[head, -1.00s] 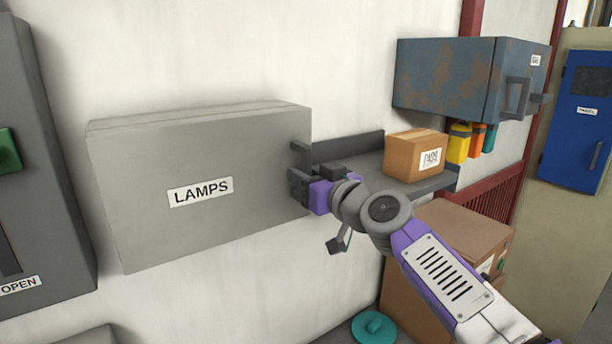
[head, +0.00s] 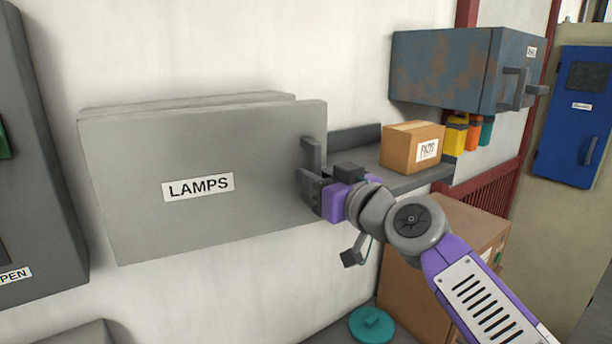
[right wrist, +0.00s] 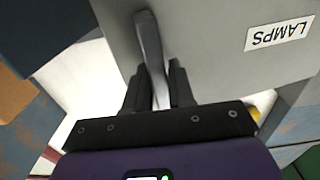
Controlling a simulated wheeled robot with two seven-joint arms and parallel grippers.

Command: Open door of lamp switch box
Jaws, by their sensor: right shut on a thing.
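The lamp switch box (head: 190,97) is a grey box on the white wall, with a label reading LAMPS on its door (head: 240,140). The door stands slightly ajar; its right edge is out from the box body, and its left edge is against it. A vertical grey handle (head: 311,155) sits at the door's right edge. My right gripper (head: 310,187) is shut on the handle's lower part. In the right wrist view the fingers (right wrist: 158,88) sit on both sides of the handle (right wrist: 150,45), with the door (right wrist: 215,55) behind. My left gripper is not in view.
A grey shelf (head: 418,180) with a cardboard box (head: 412,148) is right of the switch box, behind my right arm. A rusty blue cabinet (head: 440,70) hangs above it. Large cartons (head: 410,285) stand below. A dark grey panel (head: 35,130) is at the left.

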